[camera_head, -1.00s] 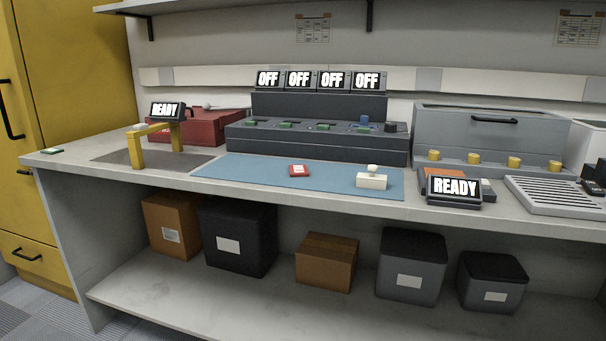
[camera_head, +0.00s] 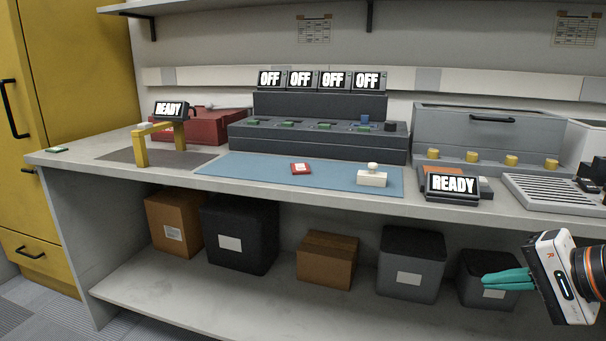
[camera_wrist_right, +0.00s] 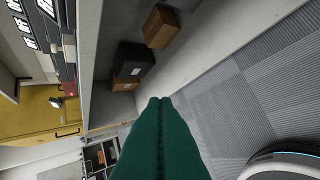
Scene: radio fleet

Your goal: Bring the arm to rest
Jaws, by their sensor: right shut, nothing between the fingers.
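My right gripper (camera_head: 487,282) comes in from the right edge of the head view, in front of the counter and below the level of its top. Its teal fingers are together and empty, pointing left. In the right wrist view the shut fingers (camera_wrist_right: 160,104) point toward the floor and the lower shelf, with nothing between them. In the head view they overlap the grey bin at the right end of the lower shelf but hold nothing. My left gripper is not in view.
The counter (camera_head: 100,172) holds a blue mat (camera_head: 240,172) with a red item (camera_head: 300,168) and a white stamp-like block (camera_head: 372,178). A dark console (camera_head: 320,140) stands behind. Bins and boxes, such as a brown box (camera_head: 327,262), fill the lower shelf. Carpeted floor (camera_wrist_right: 240,100) lies in front.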

